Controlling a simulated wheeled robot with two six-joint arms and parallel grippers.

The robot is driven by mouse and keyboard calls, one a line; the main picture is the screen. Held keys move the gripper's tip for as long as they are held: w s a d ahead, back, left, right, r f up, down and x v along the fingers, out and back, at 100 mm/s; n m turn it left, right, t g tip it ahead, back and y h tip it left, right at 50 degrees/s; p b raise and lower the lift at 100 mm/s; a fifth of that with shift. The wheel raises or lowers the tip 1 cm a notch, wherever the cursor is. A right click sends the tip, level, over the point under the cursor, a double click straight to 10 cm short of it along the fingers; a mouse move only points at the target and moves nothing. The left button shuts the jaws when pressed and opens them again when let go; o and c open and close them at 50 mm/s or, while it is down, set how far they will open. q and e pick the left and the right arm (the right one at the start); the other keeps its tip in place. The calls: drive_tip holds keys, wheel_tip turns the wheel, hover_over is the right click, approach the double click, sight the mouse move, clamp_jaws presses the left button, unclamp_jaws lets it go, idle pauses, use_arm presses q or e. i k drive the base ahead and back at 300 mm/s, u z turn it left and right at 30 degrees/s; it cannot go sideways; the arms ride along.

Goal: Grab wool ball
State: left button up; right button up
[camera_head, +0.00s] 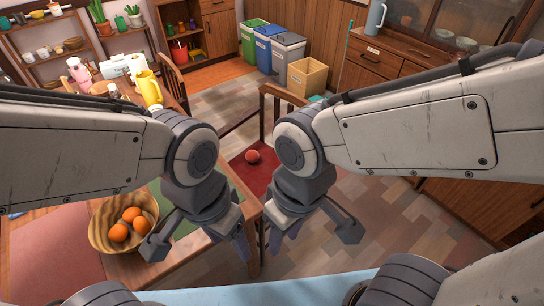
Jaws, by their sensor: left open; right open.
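A small red ball (252,156), which looks like the wool ball, lies on a dark red surface (239,166) that looks like a chair seat, between my two forearms. My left gripper (200,240) is open and empty, nearer to me than the ball and to its left, over the near corner of the table. My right gripper (313,234) is open and empty, nearer to me and to the ball's right. Both grippers are apart from the ball. My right arm hides part of the red surface.
A wooden bowl (99,232) with several oranges stands on the table at left, close to my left gripper. A yellow jug (148,87) stands farther back. Bins (287,55) and a cardboard box (307,75) stand behind. Tiled floor (400,225) is clear at right.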

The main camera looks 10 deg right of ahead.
sight(253, 155)
drive_tip(key=z, duration=1.6)
drive_tip(key=i, duration=2.55)
drive_tip(key=u, duration=3)
